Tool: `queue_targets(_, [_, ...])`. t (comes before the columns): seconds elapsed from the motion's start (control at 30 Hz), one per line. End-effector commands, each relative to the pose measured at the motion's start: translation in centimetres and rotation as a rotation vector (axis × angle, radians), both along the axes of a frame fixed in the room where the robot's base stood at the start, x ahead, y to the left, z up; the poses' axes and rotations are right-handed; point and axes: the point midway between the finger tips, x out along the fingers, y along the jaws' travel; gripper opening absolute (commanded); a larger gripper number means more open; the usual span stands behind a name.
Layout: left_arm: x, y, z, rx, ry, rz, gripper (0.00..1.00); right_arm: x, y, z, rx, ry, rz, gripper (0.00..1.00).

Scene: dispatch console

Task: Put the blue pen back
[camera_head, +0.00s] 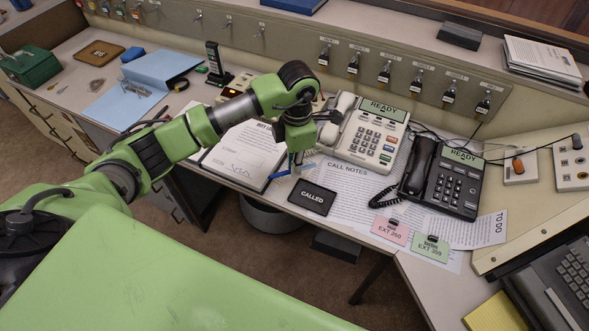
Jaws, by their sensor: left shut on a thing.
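The blue pen (279,174) lies slantwise at the fingertips of my left gripper (295,168), by the right edge of the white open logbook (246,152). My left arm reaches in from the left, and the gripper points down, shut on the blue pen just above or at the desk top. The gripper hides the middle of the pen, and I cannot tell whether the pen touches the desk. No pen holder shows clearly. My right gripper is not in view.
A beige phone (368,137) and a black phone (440,180) stand to the right, on or beside the CALL NOTES sheet (345,185). A blue folder (130,90) lies at the left.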

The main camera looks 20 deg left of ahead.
Motion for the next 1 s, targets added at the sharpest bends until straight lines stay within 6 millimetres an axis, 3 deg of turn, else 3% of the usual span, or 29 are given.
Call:
queue_targets(0.3, [0.4,0.2,-3.4,0.001,0.004,0.0,0.0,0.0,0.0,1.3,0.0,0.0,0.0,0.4])
queue_targets(0.63, [0.4,0.2,-4.0,0.001,-0.001,-0.001,0.0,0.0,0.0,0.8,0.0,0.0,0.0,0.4])
queue_targets(0.7, [0.5,0.2,-3.9,0.001,-0.001,-0.001,0.21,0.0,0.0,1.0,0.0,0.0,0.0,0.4])
queue_targets(0.73, [0.4,0.2,-3.9,0.001,-0.001,-0.001,0.25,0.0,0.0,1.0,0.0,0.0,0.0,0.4])
queue_targets(1.0, [0.4,0.2,-3.9,0.001,-0.001,-0.001,0.25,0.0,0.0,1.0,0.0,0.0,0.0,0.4])
